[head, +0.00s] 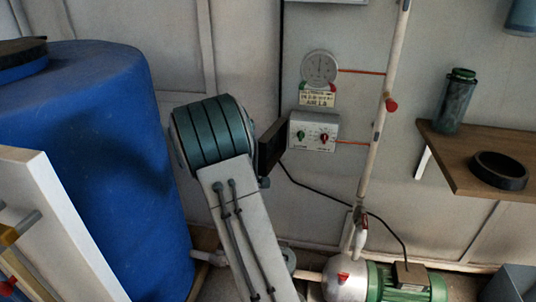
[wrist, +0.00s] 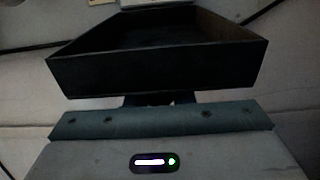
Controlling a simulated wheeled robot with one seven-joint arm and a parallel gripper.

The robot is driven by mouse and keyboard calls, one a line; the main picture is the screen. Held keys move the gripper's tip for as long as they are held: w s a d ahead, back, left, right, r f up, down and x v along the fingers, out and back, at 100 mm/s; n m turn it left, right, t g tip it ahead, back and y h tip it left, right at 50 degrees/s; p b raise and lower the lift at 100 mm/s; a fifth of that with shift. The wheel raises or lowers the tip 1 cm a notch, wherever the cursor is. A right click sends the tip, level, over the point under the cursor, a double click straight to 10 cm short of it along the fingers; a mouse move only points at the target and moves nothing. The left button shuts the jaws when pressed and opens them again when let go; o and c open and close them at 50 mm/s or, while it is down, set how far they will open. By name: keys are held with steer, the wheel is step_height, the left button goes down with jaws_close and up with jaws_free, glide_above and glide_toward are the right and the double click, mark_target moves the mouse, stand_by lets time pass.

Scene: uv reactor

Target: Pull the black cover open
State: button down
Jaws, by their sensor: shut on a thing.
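The black cover (head: 273,144) stands out from the left edge of the white control box (head: 313,131), which has a green knob and a red knob on its uncovered face. In the wrist view the cover (wrist: 155,69) looks like a shallow, dark, hollow box with its near wall facing me. My gripper (wrist: 148,99) is shut on the cover below this near wall; the fingers are dark and mostly hidden. In the head view my arm hides most of the gripper and part of the cover's left side.
A round gauge (head: 319,68) hangs above the control box. A white vertical pipe (head: 378,130) with a red handle runs to its right. A large blue barrel (head: 95,150) is close on the left. A wooden shelf (head: 455,160) is at right; a green-and-silver pump (head: 385,282) is below.

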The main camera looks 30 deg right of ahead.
stand_by(0.3)
steer(key=c, duration=1.3)
jaws_free()
steer(key=shift+s, duration=0.1)
steer(key=p+v, duration=0.1)
steer(key=v, duration=1.3)
steer(key=shift+p, duration=0.3)
steer(key=shift+d+r, duration=0.1)
